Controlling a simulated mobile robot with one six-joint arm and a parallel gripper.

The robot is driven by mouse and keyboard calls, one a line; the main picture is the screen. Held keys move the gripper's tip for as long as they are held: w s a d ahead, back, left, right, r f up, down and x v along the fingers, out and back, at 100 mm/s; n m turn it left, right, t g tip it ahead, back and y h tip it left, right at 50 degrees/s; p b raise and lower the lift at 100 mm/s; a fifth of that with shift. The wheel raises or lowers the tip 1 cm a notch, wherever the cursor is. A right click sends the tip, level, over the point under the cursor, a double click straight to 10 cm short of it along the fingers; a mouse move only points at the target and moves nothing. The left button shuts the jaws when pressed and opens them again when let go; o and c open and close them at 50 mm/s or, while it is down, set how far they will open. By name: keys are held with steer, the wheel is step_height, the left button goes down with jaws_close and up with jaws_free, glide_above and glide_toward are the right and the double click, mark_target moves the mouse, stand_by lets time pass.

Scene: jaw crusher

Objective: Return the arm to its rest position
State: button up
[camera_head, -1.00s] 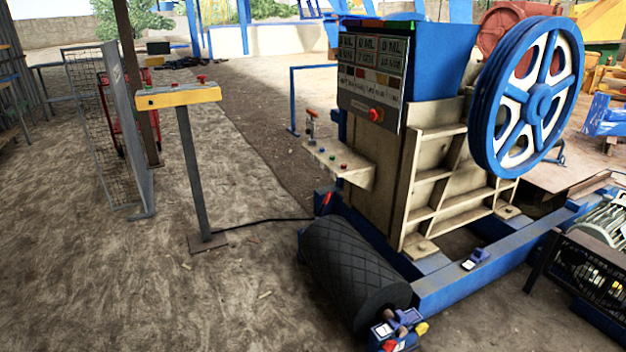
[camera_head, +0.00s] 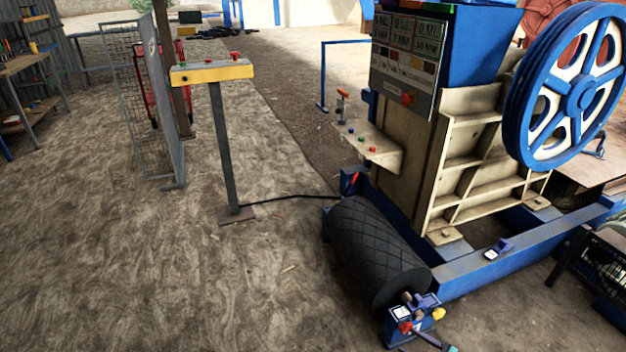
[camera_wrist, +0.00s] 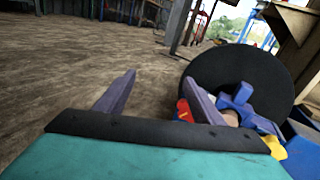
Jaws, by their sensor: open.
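My gripper (camera_wrist: 160,78) is open in the wrist view, its two grey-purple fingers apart with nothing between them. Behind its right finger are a blue cross-shaped handle (camera_wrist: 238,97) and the round black end of the roller (camera_wrist: 262,70). Red and yellow parts show close beside that finger; I cannot tell whether they touch it. I cannot make out my gripper clearly in the head view. That view shows the black roller (camera_head: 372,248) with a small blue box (camera_head: 405,315) carrying coloured knobs at its near end.
The jaw crusher (camera_head: 470,165) with its blue flywheel (camera_head: 575,90) stands at the right on a blue frame (camera_head: 500,262). A yellow-topped control post (camera_head: 212,72) stands left of it, with a cable on the ground. A mesh fence (camera_head: 145,110) is farther left. Open dirt lies at front left.

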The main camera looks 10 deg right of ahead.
steer(key=s+a+r+n+g+y+p, duration=0.1)
steer(key=a+r+n+g+p, duration=0.2)
steer(key=a, duration=0.6)
steer(key=s+a+r+n+g, duration=0.1)
steer(key=s+a+n+g, duration=0.2)
steer(key=a, duration=0.7)
steer(key=a+r+n+g+y+p, duration=0.1)
steer(key=a+r+n+g+p, duration=0.1)
steer(key=a+g, duration=0.5)
steer(key=s+a+r+n+g+h+p, duration=0.25)
steer(key=s+a+n, duration=0.3)
steer(key=s, duration=0.35)
steer(key=s+a+r+n+g+h+p, duration=0.2)
steer(key=s+a+r+n+g+h, duration=0.25)
steer(key=s, duration=0.45)
steer(key=s+d+n+t+h, duration=0.1)
steer(key=s+d+n+h, duration=0.4)
steer(key=d+n, duration=0.3)
steer(key=shift+d+t+h, duration=0.3)
steer(key=shift+d+h, duration=0.35)
steer(key=shift+h, duration=0.25)
